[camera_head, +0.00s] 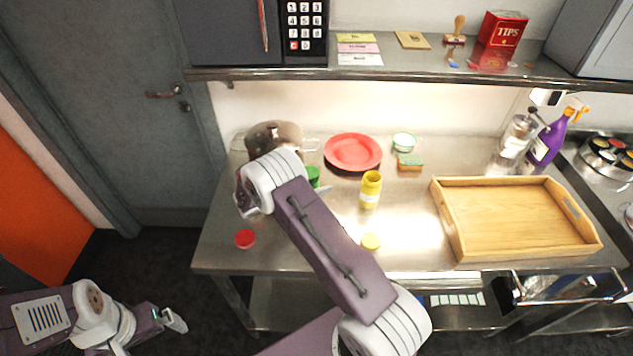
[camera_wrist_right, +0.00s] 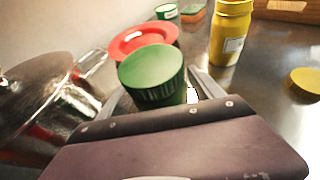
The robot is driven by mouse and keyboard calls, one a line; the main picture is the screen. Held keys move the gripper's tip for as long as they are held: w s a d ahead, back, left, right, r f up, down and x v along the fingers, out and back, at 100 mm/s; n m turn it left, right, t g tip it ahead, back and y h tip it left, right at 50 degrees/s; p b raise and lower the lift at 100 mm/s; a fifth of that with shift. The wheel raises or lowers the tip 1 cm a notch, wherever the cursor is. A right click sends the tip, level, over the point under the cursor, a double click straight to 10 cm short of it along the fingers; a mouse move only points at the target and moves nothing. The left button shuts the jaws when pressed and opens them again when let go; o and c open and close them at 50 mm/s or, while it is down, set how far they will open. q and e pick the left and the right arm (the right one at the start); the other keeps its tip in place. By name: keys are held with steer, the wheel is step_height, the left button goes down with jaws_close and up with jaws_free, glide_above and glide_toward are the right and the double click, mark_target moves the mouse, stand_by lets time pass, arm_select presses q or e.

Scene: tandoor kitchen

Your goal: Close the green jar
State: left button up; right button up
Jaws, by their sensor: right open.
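The green jar (camera_head: 313,174) stands on the steel table, partly hidden behind my right arm in the head view. In the right wrist view a green lid (camera_wrist_right: 153,75) with a ribbed edge shows from above. The jar's body below it is hidden, so I cannot tell whether the lid is seated. My right gripper (camera_wrist_right: 158,84) is open, with one finger on each side of the green lid; contact is unclear. In the head view the right fingers are mostly hidden. My left gripper (camera_head: 172,320) is at lower left, over the floor, away from the table.
An open yellow jar (camera_head: 370,190), a yellow lid (camera_head: 371,241) and a red lid (camera_head: 245,239) stand or lie nearby. A metal pot (camera_head: 275,137) and red plate (camera_head: 352,151) are close behind. A wooden tray (camera_head: 447,222) takes up the right side. A shelf (camera_head: 430,67) overhangs the back.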

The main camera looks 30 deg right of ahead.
steer(key=b+v, duration=0.1)
steer(key=v, duration=1)
steer(key=shift+s+f, duration=0.1)
